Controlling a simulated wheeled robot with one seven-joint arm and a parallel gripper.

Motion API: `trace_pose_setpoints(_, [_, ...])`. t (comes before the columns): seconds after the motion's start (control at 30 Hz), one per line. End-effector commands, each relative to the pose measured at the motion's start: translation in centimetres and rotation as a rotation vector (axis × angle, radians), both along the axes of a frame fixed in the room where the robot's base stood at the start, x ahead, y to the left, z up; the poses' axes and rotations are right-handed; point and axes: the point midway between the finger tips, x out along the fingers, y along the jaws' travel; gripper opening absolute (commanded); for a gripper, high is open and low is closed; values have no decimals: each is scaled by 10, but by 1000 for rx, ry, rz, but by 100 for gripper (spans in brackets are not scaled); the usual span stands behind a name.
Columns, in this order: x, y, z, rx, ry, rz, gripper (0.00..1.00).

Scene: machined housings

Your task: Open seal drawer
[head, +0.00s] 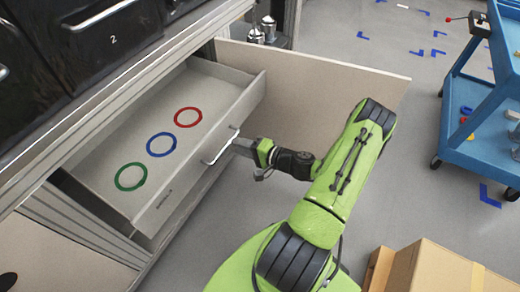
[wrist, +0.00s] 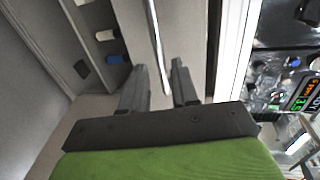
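The seal drawer (head: 170,195) is pulled out from the cabinet in the head view. A red ring (head: 188,117), a blue ring (head: 161,145) and a green ring (head: 131,177) lie flat on its floor. Its bar handle (head: 220,147) is on the front panel. My gripper (head: 240,146) is at this handle. In the wrist view the thin handle bar (wrist: 155,40) runs between the two fingers of my gripper (wrist: 158,68). The fingers stand apart, with gaps seen beside the bar. Whether either finger touches it is unclear.
An open cabinet door panel (head: 320,85) stands behind my arm. Black bins (head: 95,30) sit above the drawer. A blue cart (head: 485,110) is at the right, and cardboard boxes (head: 435,268) are at the lower right. Grey floor (head: 425,190) is clear between them.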

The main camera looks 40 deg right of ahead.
Motion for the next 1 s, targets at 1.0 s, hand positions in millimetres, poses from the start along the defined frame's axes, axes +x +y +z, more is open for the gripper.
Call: trace_pose_setpoints(1.0, [-100,-32,22,0,0,1,29])
